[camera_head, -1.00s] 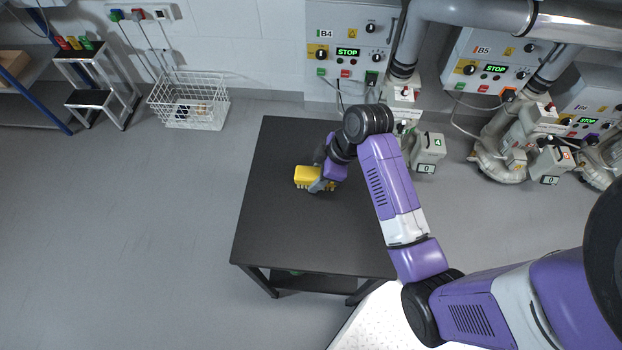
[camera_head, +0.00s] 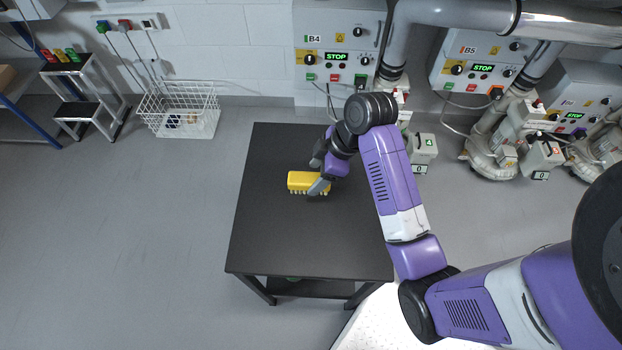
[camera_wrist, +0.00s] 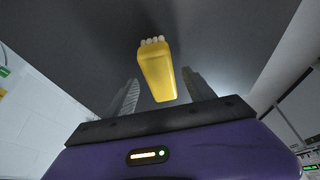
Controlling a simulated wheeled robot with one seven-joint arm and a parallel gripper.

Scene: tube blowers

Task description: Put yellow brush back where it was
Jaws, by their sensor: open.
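The yellow brush (camera_head: 303,181) lies on the black table (camera_head: 290,235), near its middle, with its pale bristles toward the front edge in the head view. My gripper (camera_head: 319,180) is at the brush's right end, with a grey finger showing beside it. In the wrist view the brush (camera_wrist: 158,72) stands out between and beyond the two open fingers of my gripper (camera_wrist: 160,92). A gap shows on each side of the brush, and the fingers do not appear to press on it. Part of the brush's right end is hidden by the gripper in the head view.
A white wire basket (camera_head: 180,108) stands on the floor at the back left, beside a small step stand (camera_head: 90,95). Blower units with control boxes (camera_head: 338,50) and pipes line the back wall. The table is otherwise clear, left and front.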

